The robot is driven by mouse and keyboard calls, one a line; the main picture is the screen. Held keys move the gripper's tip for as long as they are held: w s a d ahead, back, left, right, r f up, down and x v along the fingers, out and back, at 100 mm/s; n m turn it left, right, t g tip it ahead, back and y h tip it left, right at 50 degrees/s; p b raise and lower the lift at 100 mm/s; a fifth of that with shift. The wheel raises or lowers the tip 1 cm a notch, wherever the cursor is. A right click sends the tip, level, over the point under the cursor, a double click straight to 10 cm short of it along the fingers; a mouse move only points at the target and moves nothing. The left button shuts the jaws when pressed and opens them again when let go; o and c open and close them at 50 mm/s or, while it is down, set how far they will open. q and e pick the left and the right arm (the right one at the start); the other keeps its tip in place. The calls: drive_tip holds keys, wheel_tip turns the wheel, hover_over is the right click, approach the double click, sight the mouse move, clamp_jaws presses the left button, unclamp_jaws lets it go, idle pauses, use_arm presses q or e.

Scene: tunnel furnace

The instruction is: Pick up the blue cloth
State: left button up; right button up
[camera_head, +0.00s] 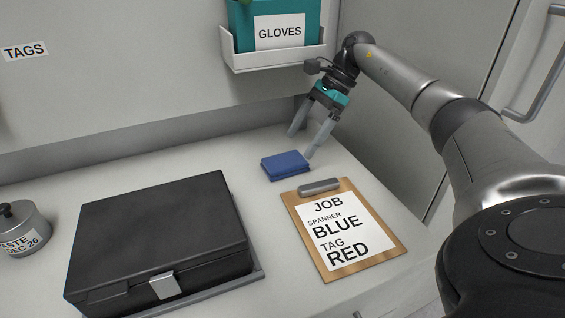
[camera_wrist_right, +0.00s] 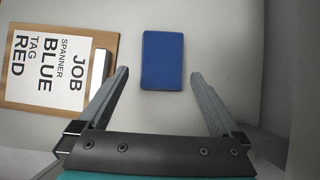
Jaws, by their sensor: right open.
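The blue cloth (camera_head: 286,165) is a small folded rectangle lying flat on the light counter, behind the clipboard. In the right wrist view, the blue cloth (camera_wrist_right: 162,61) lies ahead of the fingertips, roughly centred between them. My right gripper (camera_head: 301,145) is open and empty, above and just behind the cloth. In the right wrist view, the open fingers of my right gripper (camera_wrist_right: 159,73) show with a wide gap and nothing between them. My left gripper is not in view.
A clipboard (camera_head: 393,246) with a job sheet lies in front of the cloth. A closed black case (camera_head: 155,235) and a metal pot (camera_head: 22,232) stand to the left. A gloves box (camera_head: 243,30) sits in a wall holder (camera_head: 275,60).

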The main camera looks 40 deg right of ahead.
sight(285, 161)
drive_tip(key=shift+b+x, duration=0.85)
drive_tip(key=shift+x, duration=1.7)
drive_tip(key=shift+w+a+f, duration=0.2)
drive_tip(key=shift+w+a, duration=0.1)
drive_tip(key=shift+a, duration=0.05)
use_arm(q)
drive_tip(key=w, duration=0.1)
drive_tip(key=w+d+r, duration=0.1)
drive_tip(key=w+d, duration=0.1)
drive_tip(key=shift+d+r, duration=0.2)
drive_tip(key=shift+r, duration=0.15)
use_arm(e)
drive_tip(key=shift+c, duration=0.2)
drive_tip(key=c, duration=1)
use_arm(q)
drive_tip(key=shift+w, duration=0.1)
use_arm(e)
drive_tip(key=shift+s+r, duration=0.1)
